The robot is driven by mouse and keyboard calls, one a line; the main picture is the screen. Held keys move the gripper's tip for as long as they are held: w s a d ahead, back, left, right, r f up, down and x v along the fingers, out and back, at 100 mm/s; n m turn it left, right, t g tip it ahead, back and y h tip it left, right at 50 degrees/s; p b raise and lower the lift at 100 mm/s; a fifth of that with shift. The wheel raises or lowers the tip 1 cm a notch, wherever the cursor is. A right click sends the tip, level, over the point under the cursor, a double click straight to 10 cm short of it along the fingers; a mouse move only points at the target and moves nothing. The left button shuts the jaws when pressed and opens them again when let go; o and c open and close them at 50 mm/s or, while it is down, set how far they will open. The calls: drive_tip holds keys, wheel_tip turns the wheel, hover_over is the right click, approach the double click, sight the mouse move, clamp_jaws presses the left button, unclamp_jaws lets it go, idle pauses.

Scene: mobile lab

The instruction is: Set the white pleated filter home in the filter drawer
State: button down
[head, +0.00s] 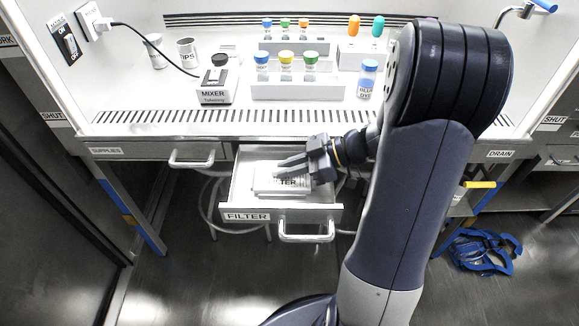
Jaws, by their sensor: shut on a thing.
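The filter drawer (237,192) is pulled out below the bench, with a FILTER label and a bar handle (305,237) on its front. The white pleated filter (265,186) lies in or just above the drawer, its label partly covered by my fingers. I cannot tell whether it touches the drawer floor. My gripper (287,170) reaches in from the right and is shut on the filter. The fingers hide part of the filter's top and right side.
On the bench above stand a mixer (214,94), a rack with several capped vials (295,90) and a blue-capped bottle (367,80). A shut SUPPLIES drawer (150,153) is left of the open one. Blue items (482,250) lie on the floor at right.

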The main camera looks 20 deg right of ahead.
drive_tip(key=shift+f, duration=0.15)
drive_tip(key=c, duration=1.4)
unclamp_jaws()
drive_tip(key=shift+d+r, duration=0.2)
drive_tip(key=shift+r, duration=0.15)
drive_tip(key=v, duration=1.1)
drive_tip(key=shift+s+d+p, duration=0.15)
drive_tip(key=shift+d+p, duration=0.1)
drive_tip(key=shift+p, duration=0.15)
